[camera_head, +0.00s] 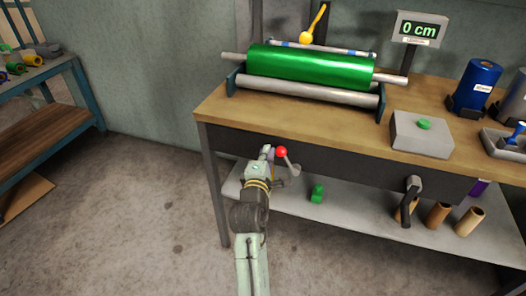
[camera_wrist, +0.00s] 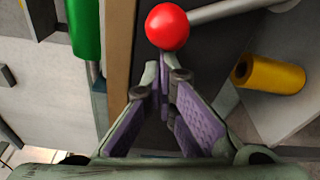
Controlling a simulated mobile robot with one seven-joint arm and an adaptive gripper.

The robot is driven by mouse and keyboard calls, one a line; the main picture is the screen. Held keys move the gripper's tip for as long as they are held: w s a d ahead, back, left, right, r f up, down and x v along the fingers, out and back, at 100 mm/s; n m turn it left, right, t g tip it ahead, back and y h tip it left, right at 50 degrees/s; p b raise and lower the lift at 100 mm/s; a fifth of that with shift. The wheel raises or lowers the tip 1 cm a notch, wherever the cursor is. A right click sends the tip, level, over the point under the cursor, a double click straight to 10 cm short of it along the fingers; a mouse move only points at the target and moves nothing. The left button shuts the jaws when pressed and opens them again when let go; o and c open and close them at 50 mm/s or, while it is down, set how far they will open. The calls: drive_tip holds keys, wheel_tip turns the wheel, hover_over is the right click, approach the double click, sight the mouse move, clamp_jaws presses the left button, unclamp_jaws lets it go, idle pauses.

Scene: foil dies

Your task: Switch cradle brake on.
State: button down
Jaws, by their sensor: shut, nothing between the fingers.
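A lever with a red ball knob (camera_head: 281,151) sticks out from the dark front of the workbench. The knob is up and the arm leans down to the right. In the wrist view the red knob (camera_wrist: 167,27) is just beyond my fingertips, with its grey rod (camera_wrist: 225,10) running right. My gripper (camera_head: 267,151) is shut and empty, just left of the knob; its purple-padded fingers (camera_wrist: 160,80) meet at the tips. I cannot tell whether they touch the knob. The cradle (camera_head: 310,92) on the bench top holds a green foil roll (camera_head: 310,66).
A display (camera_head: 418,29) reads 0 cm. A grey box with a green button (camera_head: 423,124) and a blue roll (camera_head: 474,86) stand right on the bench. A crank handle (camera_head: 410,200) hangs in front. Below is a shelf (camera_head: 350,216) with brown tubes.

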idle(0.3)
drive_tip(key=shift+d+r+m, duration=0.25)
drive_tip(key=shift+m, duration=0.05)
drive_tip(key=shift+s+d+r+m, duration=0.15)
drive_tip(key=shift+m, duration=0.15)
drive_tip(key=shift+s+d+r+m+t, duration=0.15)
drive_tip(key=shift+d+r+m, duration=0.2)
drive_tip(key=shift+d+m, duration=0.15)
drive_tip(key=shift+s+d+r+m+t, duration=0.1)
drive_tip(key=shift+d+r+m+t, duration=0.05)
drive_tip(key=shift+d+r+m, duration=0.3)
drive_tip(key=d+m, duration=0.1)
drive_tip(key=m, duration=0.1)
drive_tip(key=s+d+r+m, duration=0.1)
drive_tip(key=d+m, duration=0.1)
drive_tip(key=d+m+b, duration=0.1)
drive_tip(key=d+m, duration=0.1)
drive_tip(key=shift+s+d+r+m+t+h, duration=0.15)
drive_tip(key=shift+s+m+t+h, duration=0.15)
drive_tip(key=shift+s, duration=0.1)
drive_tip(key=shift+s+d+m+h+b, duration=0.2)
drive_tip(key=shift+s+d+m+b, duration=0.05)
drive_tip(key=shift+d+m, duration=0.55)
drive_tip(key=shift+s+d+m+h+b, duration=0.25)
drive_tip(key=shift+d+m, duration=0.35)
drive_tip(key=shift+m, duration=0.25)
drive_tip(key=shift+w, duration=0.1)
